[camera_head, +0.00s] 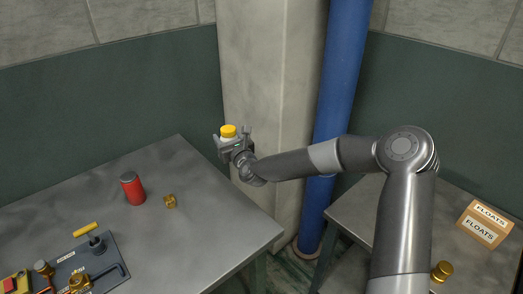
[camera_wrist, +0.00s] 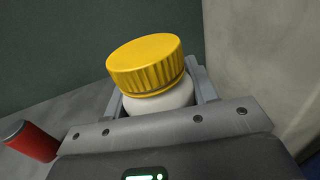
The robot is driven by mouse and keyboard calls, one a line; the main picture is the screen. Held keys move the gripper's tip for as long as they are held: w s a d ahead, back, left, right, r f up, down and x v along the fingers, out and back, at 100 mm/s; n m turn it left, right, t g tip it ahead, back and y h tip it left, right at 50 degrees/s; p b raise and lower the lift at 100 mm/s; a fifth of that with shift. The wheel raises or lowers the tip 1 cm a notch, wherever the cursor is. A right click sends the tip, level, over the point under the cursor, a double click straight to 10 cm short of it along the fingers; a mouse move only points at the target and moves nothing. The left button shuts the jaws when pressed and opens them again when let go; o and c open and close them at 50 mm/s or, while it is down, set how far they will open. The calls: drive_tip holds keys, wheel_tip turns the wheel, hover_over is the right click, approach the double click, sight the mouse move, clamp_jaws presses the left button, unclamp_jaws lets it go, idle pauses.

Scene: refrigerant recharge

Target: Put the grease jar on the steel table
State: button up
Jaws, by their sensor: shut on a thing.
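The grease jar, white with a ribbed yellow lid (camera_head: 228,131), is held upright in my gripper (camera_head: 232,137). In the wrist view the jar (camera_wrist: 147,66) sits between the two fingers of my gripper (camera_wrist: 158,92), which are shut on it. The lower part of the jar is hidden behind the gripper body. The gripper is in the air near the pale column, by the far right side of a steel table (camera_head: 200,215). A second grey table (camera_head: 345,215) stands at the right; I cannot tell by look alone which one the task means.
On the left table are a red can (camera_head: 133,189), a small brass fitting (camera_head: 170,201) and a dark plate with valves and a yellow handle (camera_head: 85,229). The left table's right half is bare. A FLOATS box (camera_head: 480,229) and a brass piece (camera_head: 442,271) are on the right table. A blue pipe (camera_head: 340,75) stands between.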

drive_tip(key=w+d+f+m+t+h, duration=0.1)
drive_tip(key=d, duration=1.1)
drive_tip(key=w+d+f+m+h, duration=0.1)
drive_tip(key=w+d, duration=0.1)
drive_tip(key=d, duration=1)
drive_tip(key=s+d+m+t+h, duration=0.15)
drive_tip(key=s+d, duration=0.25)
drive_tip(key=d, duration=0.9)
drive_tip(key=s+d+h, duration=0.2)
drive_tip(key=s+d, duration=0.1)
drive_tip(key=d, duration=0.9)
drive_tip(key=s+d+m+h, duration=0.3)
drive_tip(key=s+d+h, duration=0.1)
drive_tip(key=s+d, duration=1.35)
drive_tip(key=s+d+m+h, duration=0.1)
drive_tip(key=s+d+h, duration=0.1)
drive_tip(key=s+d, duration=0.55)
drive_tip(key=s+d+m+h, duration=0.2)
drive_tip(key=s+d+h, duration=0.15)
drive_tip(key=s, duration=0.75)
drive_tip(key=shift+y, duration=0.3)
drive_tip(key=shift+w+a+f, duration=0.45)
drive_tip(key=shift+w+f, duration=1.4)
drive_tip(key=shift+f, duration=0.1)
drive_tip(key=shift+w+a+f, duration=0.45)
drive_tip(key=shift+w+f, duration=1.35)
drive_tip(key=shift+f, duration=0.1)
drive_tip(key=shift+w+a+f, duration=0.45)
drive_tip(key=shift+w+f, duration=1.4)
drive_tip(key=shift+f, duration=0.1)
